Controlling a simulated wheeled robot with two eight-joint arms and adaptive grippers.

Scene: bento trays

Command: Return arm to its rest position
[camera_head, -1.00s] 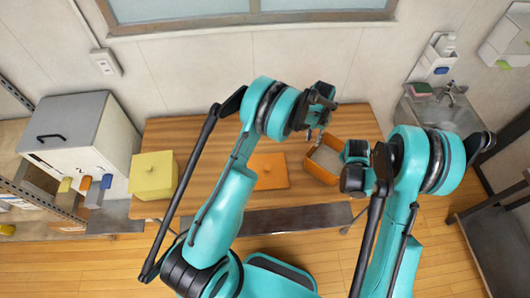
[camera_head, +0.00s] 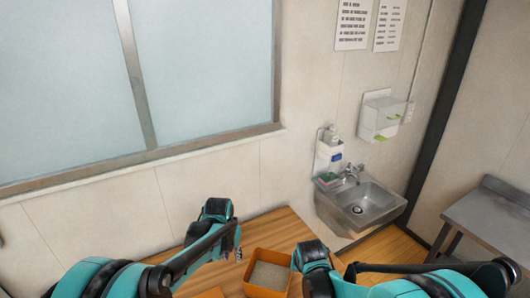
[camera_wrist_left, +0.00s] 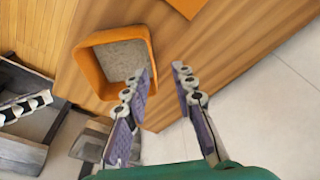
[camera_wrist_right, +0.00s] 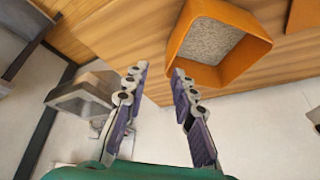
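My left gripper (camera_head: 238,248) hangs over the table, to the left of an orange box (camera_head: 268,272). In the left wrist view my left gripper (camera_wrist_left: 158,82) has its two fingers apart with nothing between them. My right arm is at the right of the box in the head view, its fingers hidden there. In the right wrist view my right gripper (camera_wrist_right: 158,80) has its fingers apart and empty. The orange box also shows in the left wrist view (camera_wrist_left: 88,66) and the right wrist view (camera_wrist_right: 258,45), with grey grainy contents.
The wooden table (camera_head: 284,224) stands against the wall under the window. A steel sink (camera_head: 375,194) is on the wall to the right. A metal table (camera_head: 485,218) stands at the far right. An orange flat piece (camera_head: 212,293) lies left of the box.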

